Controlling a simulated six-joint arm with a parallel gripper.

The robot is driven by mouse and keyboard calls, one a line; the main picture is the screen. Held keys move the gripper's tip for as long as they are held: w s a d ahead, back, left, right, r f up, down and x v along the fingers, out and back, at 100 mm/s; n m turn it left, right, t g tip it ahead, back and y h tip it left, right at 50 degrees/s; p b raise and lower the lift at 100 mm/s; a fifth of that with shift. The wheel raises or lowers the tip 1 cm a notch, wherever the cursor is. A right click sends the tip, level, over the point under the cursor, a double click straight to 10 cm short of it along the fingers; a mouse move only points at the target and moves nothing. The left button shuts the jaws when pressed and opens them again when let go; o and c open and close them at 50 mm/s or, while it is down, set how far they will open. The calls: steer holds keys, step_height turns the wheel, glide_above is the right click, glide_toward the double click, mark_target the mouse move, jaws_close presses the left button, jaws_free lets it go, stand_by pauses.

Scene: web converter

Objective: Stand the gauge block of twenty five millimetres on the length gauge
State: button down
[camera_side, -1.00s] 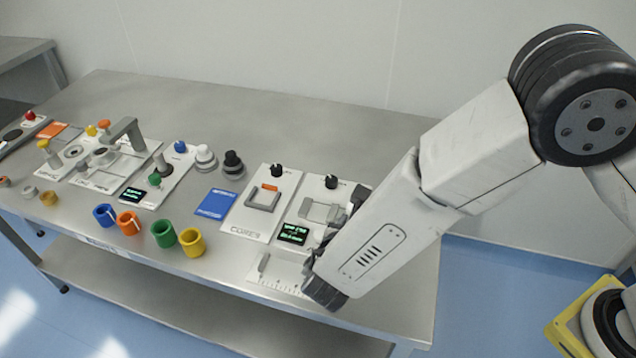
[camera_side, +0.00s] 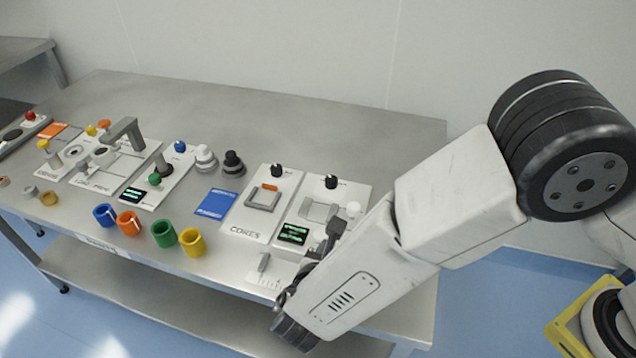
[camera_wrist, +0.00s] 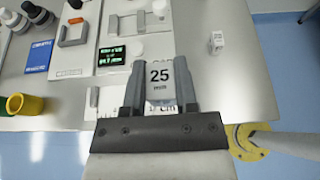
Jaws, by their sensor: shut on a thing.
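The length gauge (camera_side: 262,277), a white plate with scale marks and a grey upright stop (camera_side: 263,262), lies at the table's front edge. My arm hides its right part in the side view. In the wrist view, the gauge (camera_wrist: 109,101) shows partly behind and below the gripper. I cannot tell the height of the block above it. The block is not clearly visible in the side view.
Another small white block (camera_wrist: 217,40) stands on bare table to the right. A panel with a lit green display (camera_side: 293,234) and black knob lies just behind the gauge. A blue card (camera_side: 215,204) and yellow ring (camera_side: 192,242) lie to the left.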

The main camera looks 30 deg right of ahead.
steer(key=w+a+f, duration=0.2)
steer(key=w+a, duration=0.1)
steer(key=w, duration=0.2)
glide_above(288, 270)
steer(key=s, duration=0.1)
steer(key=f, duration=0.5)
steer(key=shift+s+d, duration=0.1)
steer(key=shift+d, duration=0.2)
steer(key=shift+w+a+f, duration=0.25)
steer(key=shift+w+f, duration=0.15)
steer(key=shift+f, duration=0.15)
steer(key=shift+w+f, duration=0.1)
steer(key=shift+f, duration=1.65)
steer(key=shift+f, duration=0.15)
steer(key=shift+c, duration=1.9)
jaws_free()
